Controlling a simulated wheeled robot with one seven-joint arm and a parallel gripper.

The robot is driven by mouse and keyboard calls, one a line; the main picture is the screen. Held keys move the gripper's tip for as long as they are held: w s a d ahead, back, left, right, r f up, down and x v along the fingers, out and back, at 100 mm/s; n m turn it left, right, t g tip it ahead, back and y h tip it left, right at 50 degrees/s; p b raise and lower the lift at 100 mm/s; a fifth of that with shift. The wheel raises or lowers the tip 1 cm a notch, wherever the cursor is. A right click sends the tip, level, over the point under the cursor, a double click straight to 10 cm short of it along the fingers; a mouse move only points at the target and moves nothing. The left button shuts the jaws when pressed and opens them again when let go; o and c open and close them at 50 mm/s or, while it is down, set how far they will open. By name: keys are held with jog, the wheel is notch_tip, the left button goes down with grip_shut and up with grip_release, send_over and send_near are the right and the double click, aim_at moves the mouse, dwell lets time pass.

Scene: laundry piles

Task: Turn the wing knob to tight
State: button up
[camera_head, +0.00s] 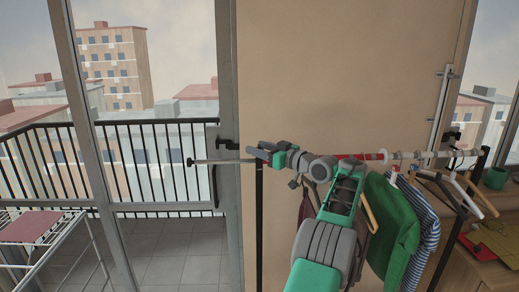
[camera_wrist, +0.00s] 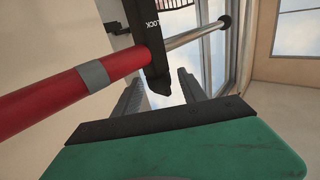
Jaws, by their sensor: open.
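In the wrist view a black part marked LOCK (camera_wrist: 148,34) stands across the rail, where a red tube (camera_wrist: 70,95) with a grey band meets a bare metal rod. Its tapered lower end hangs between the fingers of my gripper (camera_wrist: 160,92). The fingers are open, one on each side, with visible gaps. I cannot tell whether this part is the wing knob or its housing, or how far it is turned. In the head view my gripper (camera_head: 262,151) is at the rail's left part, above a black post, and hides the lock.
The metal rod (camera_head: 222,161) sticks out left before the glass door. A black post (camera_head: 259,225) stands under my gripper. A green garment (camera_head: 392,228) and a striped one (camera_head: 427,240) hang right of my arm. A drying rack (camera_head: 70,240) stands at far left.

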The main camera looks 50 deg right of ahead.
jog(key=s+b, duration=0.5)
jog(key=s, duration=0.2)
jog(key=shift+s+a+b, duration=0.2)
jog(key=shift+s+b, duration=0.15)
